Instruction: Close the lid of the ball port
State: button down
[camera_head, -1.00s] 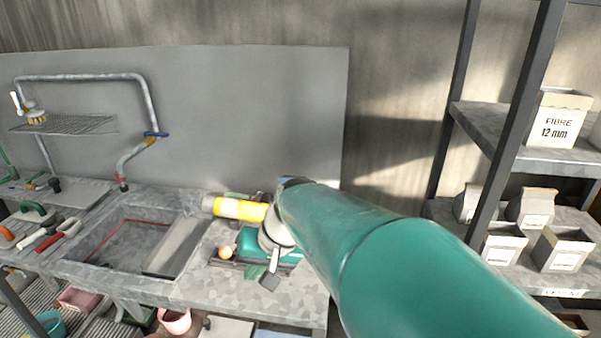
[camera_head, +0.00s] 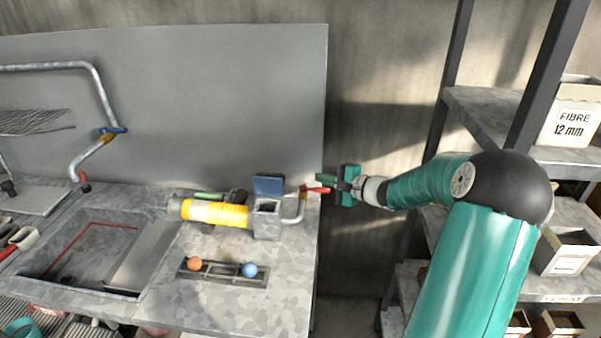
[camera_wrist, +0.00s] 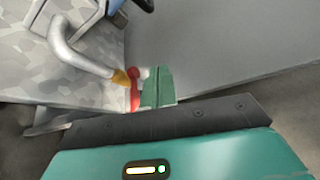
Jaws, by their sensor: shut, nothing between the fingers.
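The ball port (camera_head: 266,222) is a grey box at the right end of the yellow-banded cylinder (camera_head: 214,212) on the bench. Its blue lid (camera_head: 268,185) stands upright at the back edge, so the port is open. My gripper (camera_head: 333,188) is to the right of the port, past the bench's right edge. It is shut and empty. In the wrist view, the fingertips (camera_wrist: 157,88) are close beside a red handle (camera_wrist: 134,90) on a bent grey pipe (camera_wrist: 75,50); whether they touch it I cannot tell.
An orange ball (camera_head: 194,264) and a blue ball (camera_head: 249,270) sit in a dark rack (camera_head: 222,272) in front of the port. A sink (camera_head: 85,250) is at left. A shelf rack (camera_head: 452,75) with boxes stands at right.

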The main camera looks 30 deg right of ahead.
aim_at(270, 181)
jog(key=w+a, duration=0.6)
jog(key=a, duration=0.1)
jog(key=shift+a+f, duration=0.2)
jog(key=shift+a, duration=0.1)
dwell(0.3)
jog(key=shift+r, duration=0.1)
jog(key=shift+s+a, duration=0.1)
dwell(0.3)
